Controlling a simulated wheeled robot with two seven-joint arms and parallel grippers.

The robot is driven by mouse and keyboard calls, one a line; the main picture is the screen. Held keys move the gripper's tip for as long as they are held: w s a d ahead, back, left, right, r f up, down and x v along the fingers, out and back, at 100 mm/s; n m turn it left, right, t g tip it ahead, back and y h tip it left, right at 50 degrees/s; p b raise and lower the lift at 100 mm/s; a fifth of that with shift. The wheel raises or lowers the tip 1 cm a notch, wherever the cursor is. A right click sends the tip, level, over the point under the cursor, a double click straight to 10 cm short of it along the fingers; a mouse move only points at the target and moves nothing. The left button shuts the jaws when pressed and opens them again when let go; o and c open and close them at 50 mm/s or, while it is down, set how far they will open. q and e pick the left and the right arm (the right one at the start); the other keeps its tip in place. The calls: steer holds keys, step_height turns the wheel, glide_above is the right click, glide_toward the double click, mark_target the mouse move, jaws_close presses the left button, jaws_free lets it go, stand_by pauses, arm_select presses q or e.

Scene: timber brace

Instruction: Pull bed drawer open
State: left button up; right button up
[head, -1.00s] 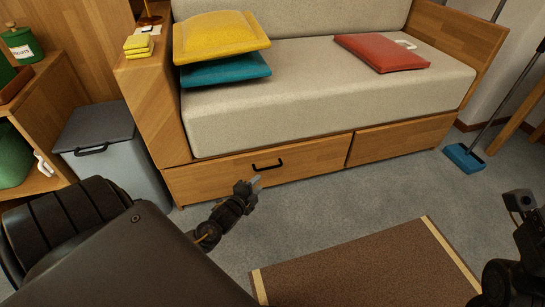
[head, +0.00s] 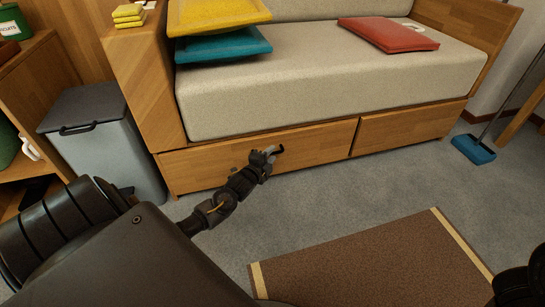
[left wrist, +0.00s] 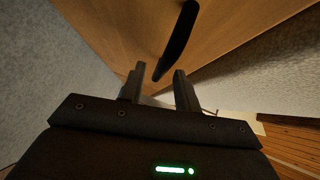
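The left bed drawer (head: 325,145) is a wooden front under the sofa bed. It looks shut. Its dark bar handle (left wrist: 179,38) shows in the left wrist view, with its near end between the fingertips of my left gripper (left wrist: 158,82). The fingers stand apart, with gaps to the handle visible in that view. In the head view my left gripper (head: 270,153) is at the drawer front and hides most of the handle. Of my right arm only a dark part shows at the lower right edge; its fingers are out of view.
A second drawer (head: 400,130) is to the right. A grey bin (head: 95,140) stands left of the bed. A brown rug (head: 375,265) lies on the carpet in front. Carpet before the drawer is clear.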

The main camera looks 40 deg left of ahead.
arm_select(q)
steer(key=shift+b+x, duration=0.35)
steer(key=shift+x, duration=0.65)
jaws_close()
